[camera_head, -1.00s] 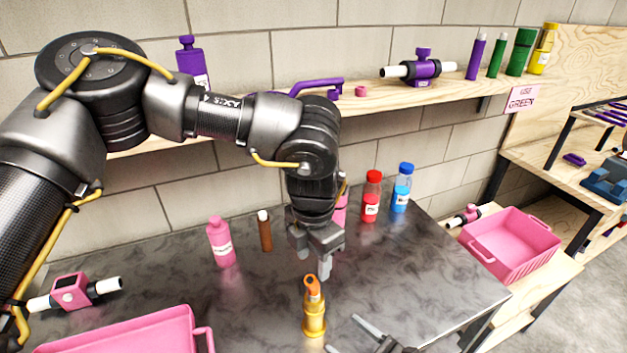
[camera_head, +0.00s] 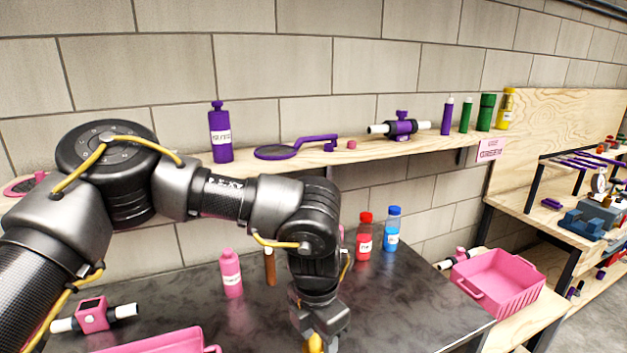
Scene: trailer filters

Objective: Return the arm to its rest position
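My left arm comes in from the left, and its gripper (camera_head: 322,333) points down over the dark worktop (camera_head: 420,300) at the bottom edge of the head view. A small yellow-orange piece (camera_head: 315,344) shows at the fingers. Most of it is cut off by the frame edge, so I cannot tell whether the fingers touch it. The finger opening is not clear. My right gripper is out of view.
A pink bottle (camera_head: 231,273), a brown tube (camera_head: 270,268), a red bottle (camera_head: 364,237) and a blue bottle (camera_head: 392,229) stand on the worktop. A pink crate (camera_head: 500,285) is at right. The wooden shelf (camera_head: 365,158) holds purple, green and yellow items behind my arm.

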